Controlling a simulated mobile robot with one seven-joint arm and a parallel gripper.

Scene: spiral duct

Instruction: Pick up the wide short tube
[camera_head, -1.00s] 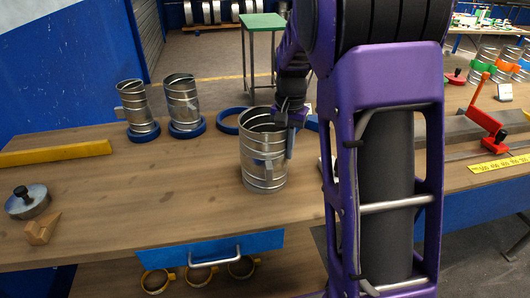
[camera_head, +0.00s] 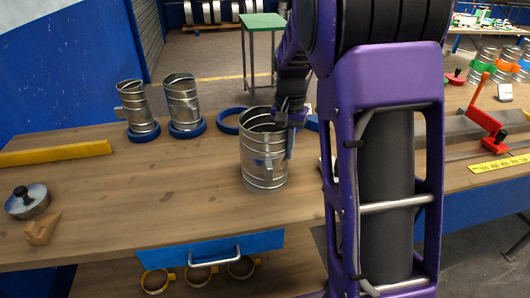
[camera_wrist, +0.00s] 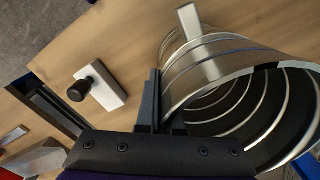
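The wide short tube (camera_head: 264,158) is a ribbed metal cylinder standing upright on the wooden bench, with a flat tab on its side. My gripper (camera_head: 290,118) is at the right side of its rim in the head view. In the wrist view the tube (camera_wrist: 215,65) fills the right side, its round mouth facing the camera. My gripper (camera_wrist: 100,115) is open there, with bare bench and a white block between its fingers. One finger lies right beside the tube's wall; whether it touches is unclear.
Two narrower metal tubes (camera_head: 183,98) (camera_head: 137,103) stand in blue rings at the back left. An empty blue ring (camera_head: 229,122) lies behind the wide tube. A white block with a black knob (camera_wrist: 98,88) is near my gripper. The front middle of the bench is clear.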

